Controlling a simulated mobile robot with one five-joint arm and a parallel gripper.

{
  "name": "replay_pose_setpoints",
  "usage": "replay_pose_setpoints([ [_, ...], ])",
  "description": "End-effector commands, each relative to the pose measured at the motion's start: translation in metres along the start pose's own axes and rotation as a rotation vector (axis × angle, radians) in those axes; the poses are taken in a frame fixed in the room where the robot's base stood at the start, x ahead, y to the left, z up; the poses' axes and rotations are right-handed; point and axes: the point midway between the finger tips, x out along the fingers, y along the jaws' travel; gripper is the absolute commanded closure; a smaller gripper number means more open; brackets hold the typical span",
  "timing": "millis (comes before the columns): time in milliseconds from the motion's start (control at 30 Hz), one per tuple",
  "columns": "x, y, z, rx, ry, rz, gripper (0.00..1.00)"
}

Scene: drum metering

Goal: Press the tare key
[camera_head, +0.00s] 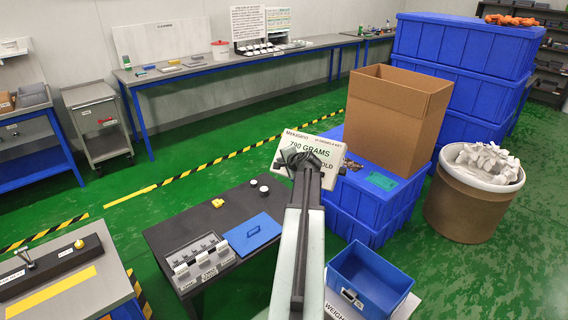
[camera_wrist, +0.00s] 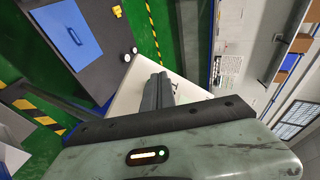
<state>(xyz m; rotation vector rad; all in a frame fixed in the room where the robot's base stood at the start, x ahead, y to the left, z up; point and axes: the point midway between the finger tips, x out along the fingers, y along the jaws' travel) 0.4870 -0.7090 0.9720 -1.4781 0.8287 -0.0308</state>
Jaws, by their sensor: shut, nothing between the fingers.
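A pale panel (camera_head: 325,152) with a "790 GRAMS" readout and the word "HOLD" stands at the centre of the head view. My gripper (camera_head: 304,160) is in front of its left and lower part and hides some of its lettering. In the wrist view, my gripper (camera_wrist: 162,82) has its fingers together and empty, over a pale surface (camera_wrist: 130,92) that appears to be the same panel. I cannot tell whether the fingertips touch it. I cannot make out a tare key in either view; it may be hidden by the gripper.
A blue bin (camera_head: 368,279) sits on a plate marked "WEIGH" at the lower right. A dark table (camera_head: 190,228) at the left holds a blue lid (camera_head: 252,233) and a grey compartment box (camera_head: 198,262). Blue crates (camera_head: 372,205) bear an open cardboard box (camera_head: 396,112). A drum (camera_head: 466,208) stands at the right.

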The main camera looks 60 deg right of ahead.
Motion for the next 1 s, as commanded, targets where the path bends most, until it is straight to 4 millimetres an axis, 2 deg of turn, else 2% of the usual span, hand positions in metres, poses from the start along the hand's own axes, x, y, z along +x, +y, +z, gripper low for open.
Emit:
replay_pose_setpoints([
  [333,0.0073,0.0042,-0.0035,0.000,0.000,0.000,1.00],
  [1000,0.0096,0.0058,-0.0057,0.000,0.000,0.000,1.00],
])
